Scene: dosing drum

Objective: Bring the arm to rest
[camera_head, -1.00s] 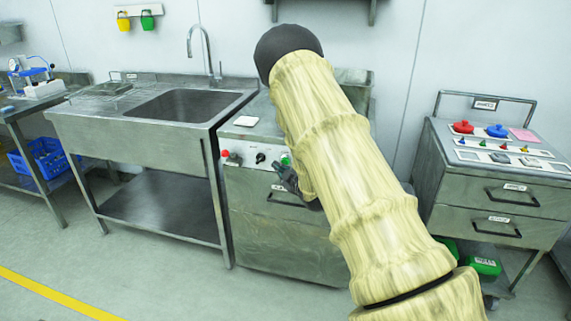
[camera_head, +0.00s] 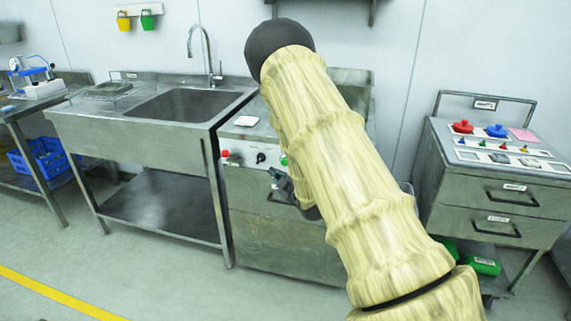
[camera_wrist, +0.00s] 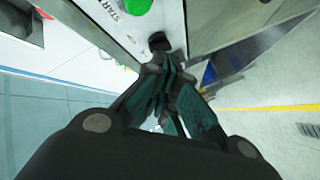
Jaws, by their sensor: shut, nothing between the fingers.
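My arm stretches up across the middle of the head view in a pale, wrinkled cover with a dark round cap at its top. My gripper (camera_head: 281,186) shows as a small dark shape at the left side of the arm, in front of the steel cabinet (camera_head: 285,240). In the wrist view my gripper (camera_wrist: 160,60) is shut and empty, its fingers together. A green button (camera_wrist: 138,5) and the word START on the cabinet's panel show near the fingertips. Much of the cabinet is hidden behind the arm.
A steel sink bench (camera_head: 130,135) stands to the left. A drawer cart (camera_head: 490,195) with red and blue knobs stands to the right. A blue crate (camera_head: 45,160) is at the far left. Open floor (camera_head: 150,280) with a yellow line lies in front.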

